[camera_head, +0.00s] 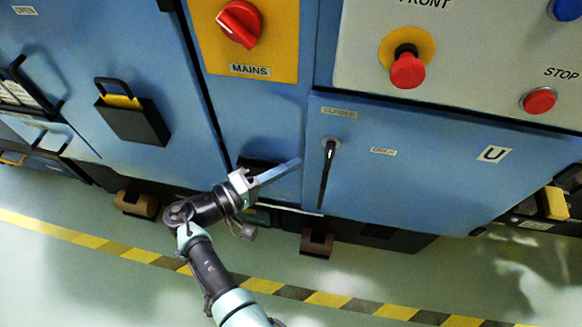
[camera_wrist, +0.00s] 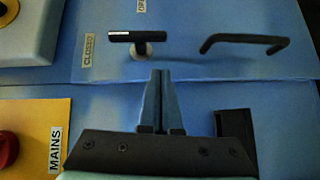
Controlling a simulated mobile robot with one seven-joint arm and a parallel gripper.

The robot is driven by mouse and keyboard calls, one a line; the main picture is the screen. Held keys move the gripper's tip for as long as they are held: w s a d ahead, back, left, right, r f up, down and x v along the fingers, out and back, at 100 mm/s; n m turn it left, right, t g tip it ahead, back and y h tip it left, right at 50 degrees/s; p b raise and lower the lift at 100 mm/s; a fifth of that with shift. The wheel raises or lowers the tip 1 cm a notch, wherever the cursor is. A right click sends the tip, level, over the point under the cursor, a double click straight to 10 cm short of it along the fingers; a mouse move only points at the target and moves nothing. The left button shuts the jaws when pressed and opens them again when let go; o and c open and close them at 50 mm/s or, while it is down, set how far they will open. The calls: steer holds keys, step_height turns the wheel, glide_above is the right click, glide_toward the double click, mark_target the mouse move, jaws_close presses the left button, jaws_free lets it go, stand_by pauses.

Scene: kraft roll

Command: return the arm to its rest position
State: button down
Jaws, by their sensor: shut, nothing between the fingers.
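My gripper (camera_head: 298,163) is in the middle of the head view, its fingers pointing right and slightly up in front of the blue cabinet. In the wrist view the two fingers (camera_wrist: 160,75) lie together, with nothing between them. The arm reaches up from the bottom of the head view, bent at a dark joint. The fingertips appear left of a black handle (camera_head: 327,175) on the cabinet door, with a visible gap. The wrist view shows a T-shaped black handle (camera_wrist: 137,37) beyond the fingertips and a bent black bar handle (camera_wrist: 243,42) to its right.
A red MAINS switch (camera_head: 239,22) sits on a yellow plate above the gripper. Red buttons (camera_head: 407,70) (camera_head: 539,100) are on the grey panel at upper right. A black holder (camera_head: 131,118) juts out at left. Open floor (camera_head: 120,285) lies below, with a striped line (camera_head: 330,299).

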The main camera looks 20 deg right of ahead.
steer(key=s+a, duration=0.1)
steer(key=a, duration=0.8)
steer(key=shift+s+a+b, duration=0.3)
steer(key=shift+a+b, duration=0.05)
steer(key=w+a+r+m+t+y, duration=0.15)
steer(key=w+r+t+y, duration=0.25)
steer(key=w+y, duration=0.45)
step_height(320, 180, up, 14)
steer(key=w+a+t+y, duration=0.3)
steer(key=t+y, duration=0.2)
steer(key=y, duration=0.1)
steer(key=s+r+t+y, duration=0.1)
steer(key=s+r+t, duration=0.45)
steer(key=r, duration=0.75)
steer(key=s+r+t+y, duration=0.1)
steer(key=s+r+t, duration=0.45)
steer(key=r, duration=0.85)
steer(key=s+r+t+y, duration=0.1)
steer(key=s+r+t, duration=0.5)
steer(key=r, duration=0.7)
step_height(320, 180, up, 20)
steer(key=g+p, duration=0.1)
steer(key=p, duration=1.9)
steer(key=shift+s+a+f, duration=0.15)
steer(key=shift+a+f, duration=0.05)
steer(key=shift+a, duration=0.1)
